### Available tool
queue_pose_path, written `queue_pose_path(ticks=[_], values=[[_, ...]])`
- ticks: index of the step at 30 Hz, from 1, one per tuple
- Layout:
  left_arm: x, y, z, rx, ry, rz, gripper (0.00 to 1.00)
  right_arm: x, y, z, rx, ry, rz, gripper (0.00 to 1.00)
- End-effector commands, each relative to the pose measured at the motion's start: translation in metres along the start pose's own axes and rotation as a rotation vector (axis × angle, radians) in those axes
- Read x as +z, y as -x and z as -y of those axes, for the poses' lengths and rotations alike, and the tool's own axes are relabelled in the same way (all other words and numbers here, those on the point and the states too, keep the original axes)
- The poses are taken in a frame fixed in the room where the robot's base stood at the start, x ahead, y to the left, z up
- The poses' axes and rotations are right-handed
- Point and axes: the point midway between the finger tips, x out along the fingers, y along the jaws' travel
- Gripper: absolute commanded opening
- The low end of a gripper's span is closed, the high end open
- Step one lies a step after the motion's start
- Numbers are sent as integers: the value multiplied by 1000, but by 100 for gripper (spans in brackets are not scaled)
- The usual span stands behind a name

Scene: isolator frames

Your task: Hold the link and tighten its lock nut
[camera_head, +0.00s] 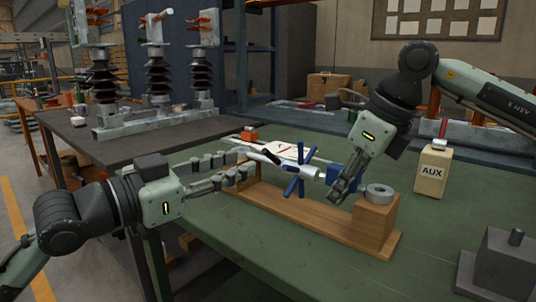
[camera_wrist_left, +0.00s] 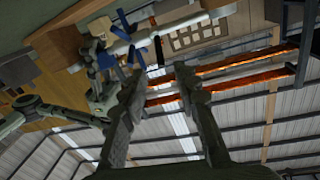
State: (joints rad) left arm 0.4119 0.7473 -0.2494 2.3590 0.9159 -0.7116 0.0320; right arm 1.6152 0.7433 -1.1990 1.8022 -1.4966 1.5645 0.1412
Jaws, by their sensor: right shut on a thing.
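The link (camera_head: 312,172) is a pale rod with a blue block (camera_head: 335,174) at its right end, lying above a wooden stand. A blue spoked piece, seemingly the lock nut (camera_head: 292,184), sits around the rod near its middle. My right gripper (camera_head: 343,193) points down at the link's right end and is shut on the blue block; its fingers partly hide it. My left gripper (camera_head: 258,166) is open and empty, its fingers pointing right at the rod's left part, apart from the spokes. In the left wrist view, the link (camera_wrist_left: 165,29) shows beyond the parted fingers (camera_wrist_left: 160,72).
The wooden stand (camera_head: 310,222) has an end block with a grey ring (camera_head: 378,191) on top. An AUX container (camera_head: 432,171) and a grey block (camera_head: 497,262) stand on the green table (camera_head: 300,270). Insulators (camera_head: 157,78) stand on the dark table behind left.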

Motion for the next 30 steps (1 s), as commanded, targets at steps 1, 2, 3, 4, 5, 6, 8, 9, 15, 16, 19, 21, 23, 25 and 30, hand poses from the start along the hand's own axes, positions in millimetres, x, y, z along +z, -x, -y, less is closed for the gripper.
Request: queue_pose_path(ticks=[1, 2, 3, 4, 5, 6, 8, 9, 15, 16, 19, 21, 23, 25, 30], values=[[-2, -12, 0, 0, 4, -5, 30, 0, 1, 0, -1, 0, 1, 0], [-2, -18, 0, 0, 3, -5, 30, 0, 1, 0, -1, 0, 1, 0], [-2, -26, -1, 2, 3, -5, 30, 0, 1, 0, -1, 0, 1, 0], [-2, -32, 0, 0, 3, -4, 30, 0, 1, 0, -1, 0, 1, 0], [-1, -38, 0, 0, 4, -4, 30, 0, 1, 0, -1, 0, 1, 0], [-1, -46, 0, 0, 4, -3, 30, 0, 1, 0, -1, 0, 1, 0], [-1, -56, 0, 1, 3, -3, 30, 0, 1, 0, -1, 0, 1, 0], [-1, -62, 0, 0, 3, -3, 30, 0, 1, 0, -1, 0, 1, 0], [0, -80, 0, -1, 2, -1, 30, 0, 1, 0, -1, 0, 2, 0], [0, -81, 0, -1, 2, 0, 30, 0, 1, 0, -1, 0, 2, 0], [0, -83, 0, -1, 1, 0, 30, 0, 1, 0, -1, 0, 2, 0], [0, -83, 0, -1, 1, 1, 30, 0, 1, 0, -1, 0, 2, 0], [0, -83, 0, -1, 1, 1, 30, 0, 1, 0, -1, 0, 2, 0], [0, -83, 0, -1, 1, 0, 30, 0, 1, 0, -1, 0, 2, 0], [0, -83, 0, -1, 1, 0, 9, 0, 1, 0, -1, 0, 2, 0]])
